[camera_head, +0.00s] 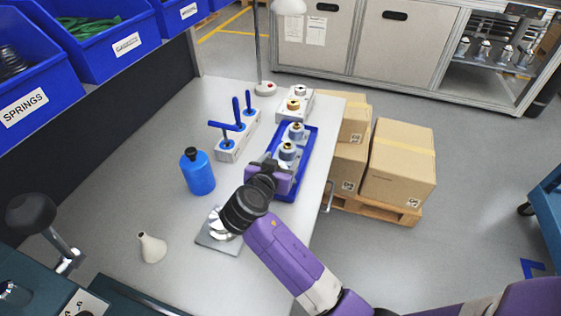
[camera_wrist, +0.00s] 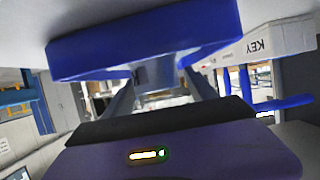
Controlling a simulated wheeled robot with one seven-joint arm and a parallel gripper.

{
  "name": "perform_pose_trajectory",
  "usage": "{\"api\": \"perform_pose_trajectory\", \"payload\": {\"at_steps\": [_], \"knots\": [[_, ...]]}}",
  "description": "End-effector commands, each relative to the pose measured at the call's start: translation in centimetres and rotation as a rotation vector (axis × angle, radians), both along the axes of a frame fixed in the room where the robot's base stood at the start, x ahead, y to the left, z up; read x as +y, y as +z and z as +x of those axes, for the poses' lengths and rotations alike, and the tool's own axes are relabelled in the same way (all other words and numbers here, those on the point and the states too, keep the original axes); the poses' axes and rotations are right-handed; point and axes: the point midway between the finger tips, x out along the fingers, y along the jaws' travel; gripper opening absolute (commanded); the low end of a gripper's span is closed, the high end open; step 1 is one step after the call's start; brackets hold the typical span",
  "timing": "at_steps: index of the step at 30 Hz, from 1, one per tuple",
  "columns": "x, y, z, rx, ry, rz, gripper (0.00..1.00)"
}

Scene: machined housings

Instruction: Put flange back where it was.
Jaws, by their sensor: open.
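My purple gripper (camera_head: 283,172) is at the near end of the blue tray (camera_head: 308,150), low over the table. In the wrist view my gripper (camera_wrist: 156,88) has its fingers apart, with a grey metal part (camera_wrist: 155,72) at the tray edge showing between them; contact is not clear. Two metal housings with dark-ringed tops, one nearer (camera_head: 287,151) and one farther (camera_head: 296,131), stand upright in the tray. A shiny metal piece (camera_head: 215,222) sits on a grey square plate (camera_head: 217,243), partly hidden by my wrist. I cannot tell which part is the flange.
A blue bottle (camera_head: 198,173) and a white block with blue-handled tools (camera_head: 238,137) stand left of the tray. A light block with metal parts (camera_head: 294,105) lies behind it. Cartons (camera_head: 398,163) stand beyond the right edge.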

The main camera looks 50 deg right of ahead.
Motion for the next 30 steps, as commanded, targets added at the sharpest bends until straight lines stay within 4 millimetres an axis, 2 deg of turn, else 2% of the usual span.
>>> {"api": "perform_pose_trajectory", "payload": {"at_steps": [5,12,18,24,30], "knots": [[2.1,0.8,-0.7,-0.001,0.004,0.001,0.66],[6.5,2.7,-2.3,-0.002,0.005,0.000,0.66],[9.2,4.0,-3.3,-0.001,0.003,-0.001,0.66],[10.3,4.6,-3.8,-0.001,0.001,0.000,0.66],[10.4,4.7,-3.8,0.000,0.000,0.000,0.66]]}}
